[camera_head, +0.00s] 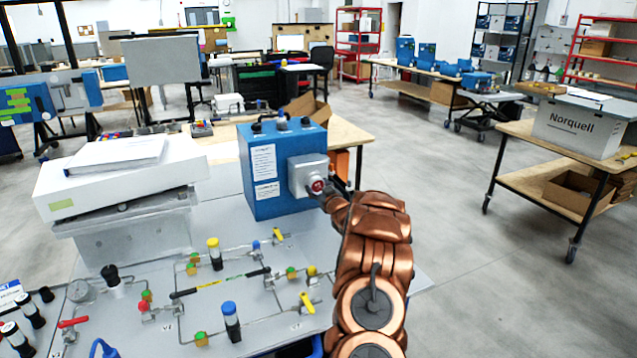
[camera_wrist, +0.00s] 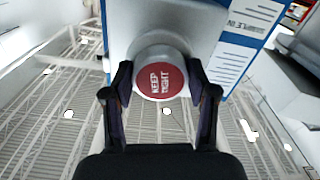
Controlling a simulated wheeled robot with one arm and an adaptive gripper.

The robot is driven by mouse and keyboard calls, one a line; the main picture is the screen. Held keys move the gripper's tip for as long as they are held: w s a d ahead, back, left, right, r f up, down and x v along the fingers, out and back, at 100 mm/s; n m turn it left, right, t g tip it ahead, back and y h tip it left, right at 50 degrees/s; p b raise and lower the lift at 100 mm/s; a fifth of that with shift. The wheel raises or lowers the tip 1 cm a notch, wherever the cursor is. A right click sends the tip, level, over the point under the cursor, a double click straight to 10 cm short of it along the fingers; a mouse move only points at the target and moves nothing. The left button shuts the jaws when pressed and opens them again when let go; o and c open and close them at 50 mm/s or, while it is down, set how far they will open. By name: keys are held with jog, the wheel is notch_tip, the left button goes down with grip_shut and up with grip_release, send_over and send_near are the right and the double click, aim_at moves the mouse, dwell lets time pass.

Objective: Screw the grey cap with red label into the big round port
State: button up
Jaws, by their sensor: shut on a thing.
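The grey cap with a red label (camera_wrist: 160,80) sits between the two fingers of my gripper (camera_wrist: 161,88) in the wrist view. Its label reads "KEEP TIGHT". In the head view the cap (camera_head: 317,186) is at the front of a grey housing (camera_head: 303,172) on the blue analyser box (camera_head: 262,205). My gripper (camera_head: 326,194) is shut on the cap there. The big round port is hidden behind the cap, so I cannot tell how deep the cap sits in it.
The blue box stands on a grey panel table (camera_head: 275,300) with pipes, valves and coloured fittings in front of it. A white instrument (camera_head: 125,180) stands to the left. Open floor (camera_head: 460,250) lies to the right of my arm.

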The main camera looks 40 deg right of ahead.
jog(key=m+p, duration=0.4)
jog(key=shift+r+p, duration=0.25)
jog(key=shift+p, duration=0.05)
jog(key=m+p, duration=0.1)
jog(key=m, duration=0.2)
jog(key=shift+p, duration=0.4)
jog(key=shift+w+f+m, duration=0.1)
jog(key=shift+m, duration=0.7)
jog(key=o, duration=1.1)
jog(key=shift+f, duration=0.1)
